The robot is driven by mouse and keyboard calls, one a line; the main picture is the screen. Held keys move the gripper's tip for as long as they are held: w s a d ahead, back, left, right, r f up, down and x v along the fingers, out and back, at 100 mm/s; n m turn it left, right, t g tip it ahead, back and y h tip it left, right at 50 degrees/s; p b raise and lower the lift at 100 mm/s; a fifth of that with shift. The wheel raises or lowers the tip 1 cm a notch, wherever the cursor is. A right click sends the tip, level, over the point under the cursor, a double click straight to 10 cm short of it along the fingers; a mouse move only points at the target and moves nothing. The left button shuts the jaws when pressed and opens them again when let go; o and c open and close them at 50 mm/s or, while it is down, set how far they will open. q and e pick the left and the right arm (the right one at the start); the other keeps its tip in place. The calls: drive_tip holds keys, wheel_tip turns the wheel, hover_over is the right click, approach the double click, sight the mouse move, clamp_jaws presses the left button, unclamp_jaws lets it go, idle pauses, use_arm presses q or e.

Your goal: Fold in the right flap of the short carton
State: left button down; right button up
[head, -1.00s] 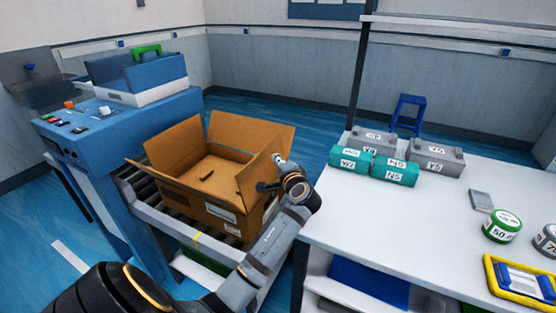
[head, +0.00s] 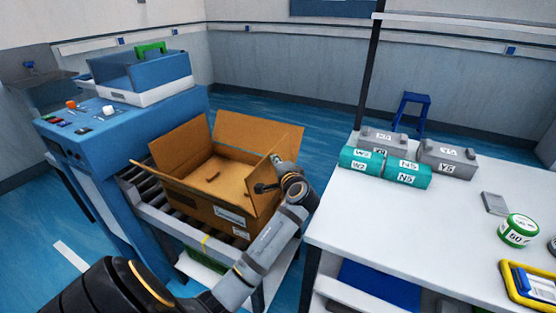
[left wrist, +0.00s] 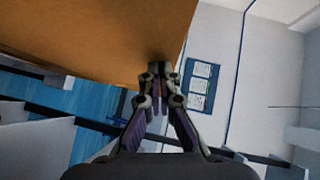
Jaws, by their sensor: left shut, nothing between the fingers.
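The short carton (head: 196,201) is a brown open box. Its left flap (head: 178,152) and back flap (head: 257,138) stand up and lean outward. Its right flap (head: 266,178) stands up, partly hidden by my left gripper. My left gripper (head: 261,187) is shut and empty at the right flap; in the head view I cannot tell whether it touches. In the left wrist view the closed fingertips (left wrist: 160,68) are at the edge of a brown cardboard panel (left wrist: 100,35). My right gripper is not in view.
The carton sits on a roller conveyor (head: 150,200) beside a blue machine (head: 75,150). To the right is a white table (head: 400,220) with teal packs (head: 385,168), grey packs (head: 447,158) and a green-and-white roll (head: 518,230). A blue stool (head: 411,110) stands behind.

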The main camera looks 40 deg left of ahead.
sight(266, 156)
use_arm(q)
drive_tip(key=a+p, duration=0.1)
drive_tip(key=p, duration=0.1)
drive_tip(key=a+n+h+p, duration=0.1)
drive_tip(key=p, duration=0.1)
drive_tip(key=s+a+r+h+p, duration=0.1)
drive_tip(key=p, duration=0.1)
drive_tip(key=shift+a+n, duration=0.35)
drive_tip(key=shift+n, duration=0.05)
drive_tip(key=shift+s+a+f+n+h+p, duration=0.35)
drive_tip(key=shift+a+f+n+h+p, duration=0.4)
drive_tip(key=shift+a+f+h+p, duration=0.75)
drive_tip(key=shift+s+a+f+n+h+p, duration=0.35)
drive_tip(key=shift+a+f+n+h+p, duration=0.55)
drive_tip(key=shift+a+f+p, duration=1.1)
drive_tip(key=shift+s+a+f+n+h+p, duration=0.45)
drive_tip(key=shift+a+f+h+p, duration=0.8)
drive_tip(key=shift+p, duration=0.95)
drive_tip(key=shift+w+d+f, duration=0.1)
drive_tip(key=shift+d+f, duration=0.1)
drive_tip(key=shift+f, duration=0.1)
drive_tip(key=shift+d, duration=0.15)
